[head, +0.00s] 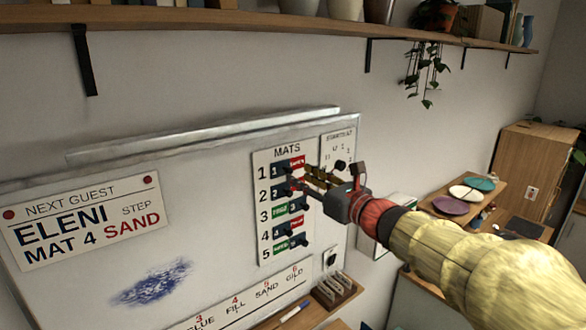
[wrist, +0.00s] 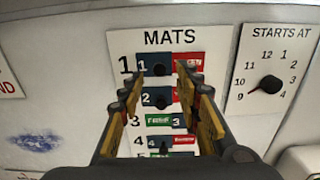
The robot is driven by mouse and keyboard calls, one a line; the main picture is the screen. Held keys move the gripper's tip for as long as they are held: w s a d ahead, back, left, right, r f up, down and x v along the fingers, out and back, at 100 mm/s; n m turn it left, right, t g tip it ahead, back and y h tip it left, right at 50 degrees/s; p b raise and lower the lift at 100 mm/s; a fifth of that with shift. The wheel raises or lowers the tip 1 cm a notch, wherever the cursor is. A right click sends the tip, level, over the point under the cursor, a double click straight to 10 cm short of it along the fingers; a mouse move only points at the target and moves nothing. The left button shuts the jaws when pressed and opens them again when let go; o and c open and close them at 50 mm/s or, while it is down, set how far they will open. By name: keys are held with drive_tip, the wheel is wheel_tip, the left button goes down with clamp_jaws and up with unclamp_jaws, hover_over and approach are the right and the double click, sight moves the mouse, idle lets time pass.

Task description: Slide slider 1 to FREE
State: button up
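The MATS board (head: 262,214) hangs on the whiteboard, and it fills the middle of the wrist view (wrist: 118,47). Slider 1 (wrist: 146,66) is the top row: a blue plate marked 1 with a dark knob, sitting at the left with a red label (wrist: 187,60) showing at its right. In the head view slider 1 (head: 278,171) is partly beside my fingers. My gripper (wrist: 158,75) is open, its yellow fingers on either side of the knob's column. Whether they reach the knob's depth I cannot tell. In the head view my gripper (head: 308,176) points at the upper rows.
Slider 2 (wrist: 150,99) sits close below, also left with red showing. Slider 3 (wrist: 180,121) is at the right with green showing. The STARTS AT dial (wrist: 270,82) is to the right. A shelf (head: 250,22) runs above; a wooden rack (head: 334,290) stands below.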

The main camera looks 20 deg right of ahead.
sight(291, 171)
drive_tip(key=shift+p+x, duration=0.45)
drive_tip(key=shift+x, duration=1.8)
drive_tip(key=shift+s, duration=0.1)
drive_tip(key=c, duration=0.8)
clamp_jaws()
